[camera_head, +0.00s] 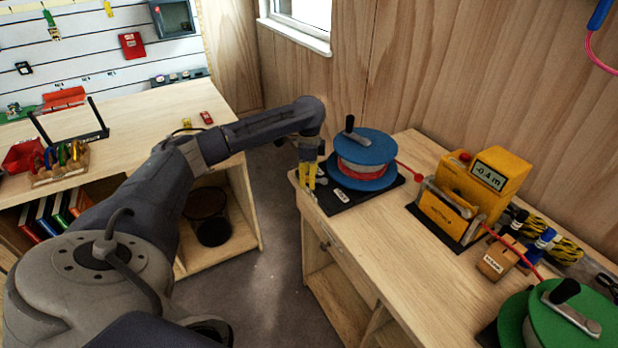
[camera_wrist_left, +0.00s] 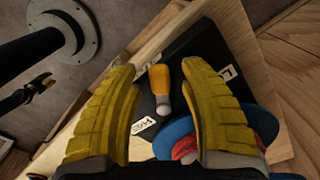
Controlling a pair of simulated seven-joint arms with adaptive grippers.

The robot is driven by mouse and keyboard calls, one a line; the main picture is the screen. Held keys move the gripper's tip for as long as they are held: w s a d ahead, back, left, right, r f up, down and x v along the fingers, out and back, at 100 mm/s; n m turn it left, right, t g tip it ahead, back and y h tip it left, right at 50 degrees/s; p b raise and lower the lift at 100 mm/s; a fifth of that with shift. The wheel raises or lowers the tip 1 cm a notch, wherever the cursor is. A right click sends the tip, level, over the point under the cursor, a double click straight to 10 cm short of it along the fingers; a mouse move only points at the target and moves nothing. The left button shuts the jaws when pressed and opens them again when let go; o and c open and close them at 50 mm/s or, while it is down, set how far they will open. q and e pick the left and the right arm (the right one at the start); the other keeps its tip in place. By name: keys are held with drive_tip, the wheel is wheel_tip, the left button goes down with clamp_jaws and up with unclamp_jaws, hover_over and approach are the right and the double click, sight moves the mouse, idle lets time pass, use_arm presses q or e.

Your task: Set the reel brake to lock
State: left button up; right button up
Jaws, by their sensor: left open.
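A blue reel (camera_head: 365,148) with a red line and a dark crank stands on a black base (camera_head: 378,192) near the table's left corner. In the left wrist view, a small lever with an orange handle (camera_wrist_left: 158,78) and grey stem rises from the black base (camera_wrist_left: 196,50), beside the blue reel rim (camera_wrist_left: 264,124). My left gripper (camera_head: 314,184), with yellow fingers, points down at the base's left edge. It is open; in the wrist view its fingers (camera_wrist_left: 165,92) flank the lever with gaps on both sides. White labels lie on the base, too unclear to read surely. My right gripper is not in view.
A yellow meter (camera_head: 470,188) reading -0.4 m stands right of the reel, with the red line passing through it. A green reel (camera_head: 565,325) is at the lower right. A wooden block (camera_head: 497,263) and markers lie between. The table front edge is clear.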

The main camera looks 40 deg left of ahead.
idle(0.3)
use_arm(q)
clamp_jaws()
drive_tip(key=shift+w+a+m, duration=0.15)
drive_tip(key=shift+w+m, duration=0.2)
drive_tip(key=shift+m, duration=0.65)
unclamp_jaws()
drive_tip(key=shift+r, duration=0.1)
wheel_tip(320, 180, up, 12)
idle(0.4)
